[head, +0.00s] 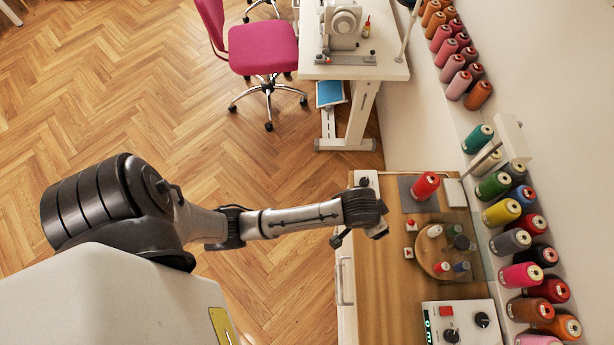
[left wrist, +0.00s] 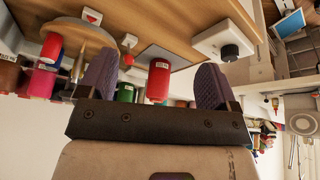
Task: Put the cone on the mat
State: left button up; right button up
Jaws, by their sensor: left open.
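A red cone (head: 425,186) of thread stands upright on the grey mat (head: 410,204) on the wooden worktop. In the left wrist view, which is upside down, the red cone (left wrist: 159,84) shows between my two fingers, with the mat (left wrist: 176,58) at its base. My left gripper (head: 366,228) is just left of and nearer than the mat in the head view. Its fingers (left wrist: 155,82) are wide apart, with nothing gripped. My right gripper is not in view.
A round wooden stand (head: 431,262) with small spools is nearer than the mat. A control box (head: 460,324) sits at the front. A rack of thread cones (head: 514,243) runs along the right wall. A white lamp (head: 513,138) overhangs beside the mat.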

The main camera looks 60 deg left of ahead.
pick_arm(q)
jog(key=s+a+m, duration=0.1)
jog(key=s+a, duration=0.1)
jog(key=s, duration=0.8)
jog(key=s+a+g, duration=0.1)
jog(key=s+a, duration=0.2)
jog(key=s, duration=0.8)
jog(key=shift+f+m, duration=0.15)
jog(key=shift+m, duration=0.25)
jog(key=shift+w, duration=0.1)
